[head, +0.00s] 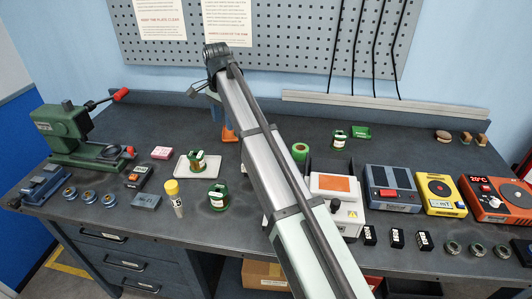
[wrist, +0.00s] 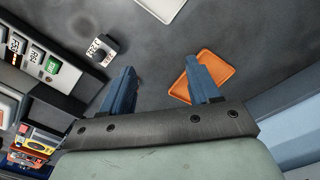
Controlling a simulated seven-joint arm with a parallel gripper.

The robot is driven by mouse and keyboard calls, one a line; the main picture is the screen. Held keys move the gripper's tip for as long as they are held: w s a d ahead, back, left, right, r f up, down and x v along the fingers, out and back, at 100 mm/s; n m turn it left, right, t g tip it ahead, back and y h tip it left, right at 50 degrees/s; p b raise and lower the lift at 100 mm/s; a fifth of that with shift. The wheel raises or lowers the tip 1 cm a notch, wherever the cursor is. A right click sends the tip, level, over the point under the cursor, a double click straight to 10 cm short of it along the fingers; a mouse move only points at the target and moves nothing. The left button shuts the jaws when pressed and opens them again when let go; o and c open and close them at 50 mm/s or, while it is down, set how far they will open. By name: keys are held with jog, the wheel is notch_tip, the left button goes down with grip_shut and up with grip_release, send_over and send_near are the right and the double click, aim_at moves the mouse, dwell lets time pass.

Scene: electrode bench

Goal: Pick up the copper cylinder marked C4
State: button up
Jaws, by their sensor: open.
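My gripper (wrist: 164,84) is open, and nothing shows between its two blue fingers. In the head view one blue fingertip (head: 214,112) shows over the back of the bench; my arm hides the rest. A grey piece with a white label (wrist: 100,50) stands alone on the bench, beyond the left finger.
An orange tray (wrist: 222,72) lies by the right finger. A pale tray (wrist: 165,8) is farther off.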

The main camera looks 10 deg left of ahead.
jog(key=w+d+m, duration=0.4)
jog(key=d, duration=0.9)
jog(key=f+m, duration=0.2)
jog(key=m, duration=0.1)
jog(key=f+m, duration=0.6)
jog(key=shift+s+d+f, duration=0.2)
jog(key=shift+s+d, duration=0.05)
jog(key=shift+s, duration=0.15)
jog(key=shift+w+a+f, duration=0.1)
jog(key=shift+w+f, duration=0.05)
jog(key=shift+f, duration=1.25)
jog(key=shift+w+a+f, duration=0.1)
jog(key=shift+f, duration=1.3)
grip_shut()
